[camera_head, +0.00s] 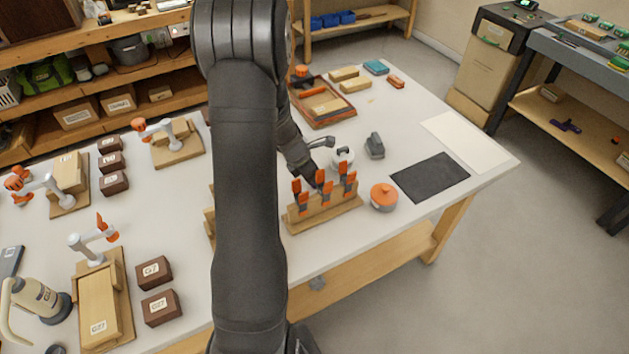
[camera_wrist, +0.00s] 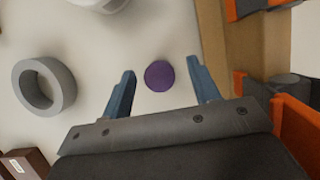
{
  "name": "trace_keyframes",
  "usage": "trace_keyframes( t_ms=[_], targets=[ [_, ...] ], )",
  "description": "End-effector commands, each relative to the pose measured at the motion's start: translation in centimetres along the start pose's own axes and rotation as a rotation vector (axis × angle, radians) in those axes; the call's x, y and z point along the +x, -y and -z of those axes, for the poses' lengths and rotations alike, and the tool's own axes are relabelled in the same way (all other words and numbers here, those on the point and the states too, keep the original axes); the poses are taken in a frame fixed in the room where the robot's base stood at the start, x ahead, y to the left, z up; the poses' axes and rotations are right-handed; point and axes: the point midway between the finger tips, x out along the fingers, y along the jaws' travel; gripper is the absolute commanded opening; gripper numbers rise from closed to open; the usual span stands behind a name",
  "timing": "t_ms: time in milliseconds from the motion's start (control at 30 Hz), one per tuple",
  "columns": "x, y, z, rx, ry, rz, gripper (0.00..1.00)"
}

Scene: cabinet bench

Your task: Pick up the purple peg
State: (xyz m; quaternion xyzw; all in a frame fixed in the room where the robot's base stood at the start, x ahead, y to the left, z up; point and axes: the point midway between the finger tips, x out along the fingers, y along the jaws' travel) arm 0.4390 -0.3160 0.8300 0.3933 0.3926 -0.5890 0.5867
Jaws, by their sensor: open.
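The purple peg (camera_wrist: 159,76) shows in the wrist view as a small round purple top on the pale bench. My gripper (camera_wrist: 160,82) is open, with one blue finger on each side of the peg. The peg appears between the fingertips with a gap on both sides. How high the fingers are above the peg I cannot tell. In the head view my arm and the wooden rack hide the peg, and my gripper's fingers are hidden there too.
A wooden rack (camera_head: 325,212) with orange-handled clamps stands close beside my gripper. A grey ring (camera_wrist: 44,87) lies to the left in the wrist view. An orange-topped round container (camera_head: 384,197) and a black mat (camera_head: 430,177) are to the right in the head view.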

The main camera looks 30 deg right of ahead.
Motion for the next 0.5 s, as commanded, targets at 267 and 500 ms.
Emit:
trace_keyframes(
  t_ms=[267, 500],
  targets=[
    [1.7, -0.1, 0.0, -0.001, 0.001, -0.002, 0.56],
    [1.7, -0.1, 0.0, -0.001, 0.0, -0.002, 0.4]
  ],
)
